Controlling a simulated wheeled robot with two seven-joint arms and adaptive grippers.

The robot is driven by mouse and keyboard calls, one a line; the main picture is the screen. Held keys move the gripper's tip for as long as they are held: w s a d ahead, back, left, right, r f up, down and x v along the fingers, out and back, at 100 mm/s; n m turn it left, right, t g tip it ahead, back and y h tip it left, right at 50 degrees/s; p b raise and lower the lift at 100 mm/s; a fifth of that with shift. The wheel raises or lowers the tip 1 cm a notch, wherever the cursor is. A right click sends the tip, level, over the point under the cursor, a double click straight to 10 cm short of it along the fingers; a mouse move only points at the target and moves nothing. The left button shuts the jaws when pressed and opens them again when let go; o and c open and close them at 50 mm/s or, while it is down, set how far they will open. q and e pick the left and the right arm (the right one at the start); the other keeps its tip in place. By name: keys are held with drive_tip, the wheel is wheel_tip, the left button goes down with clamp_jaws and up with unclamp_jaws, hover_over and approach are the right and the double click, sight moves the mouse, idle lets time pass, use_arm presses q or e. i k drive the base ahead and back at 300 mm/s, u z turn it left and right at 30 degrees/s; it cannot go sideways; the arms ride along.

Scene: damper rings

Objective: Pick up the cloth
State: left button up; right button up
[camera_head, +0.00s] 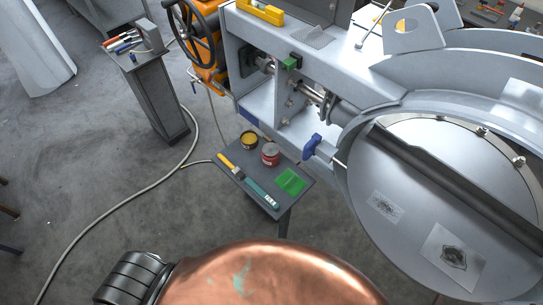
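A flat bright green piece (291,181) lies on the right part of a small dark table (247,184) in the middle of the view. It looks like a cloth or a pad; I cannot tell which. A grey, textured, flat piece (316,37) lies on the pale top ledge of the large machine, and it may also be a cloth. Nothing touches either piece. Neither my left nor my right gripper shows in this view.
The small table also holds a yellow-topped can (249,139), a red can (270,154), a yellow-handled brush (230,164) and a teal tool (262,193). The large metal machine (385,85) stands close behind and right. A hose (146,181) crosses the open floor at left.

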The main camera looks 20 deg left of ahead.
sight(290, 182)
drive_tip(key=u, duration=1.1)
drive_tip(key=k, duration=1.05)
drive_tip(key=z, duration=1.1)
drive_tip(key=i, duration=0.5)
drive_tip(key=z, duration=0.05)
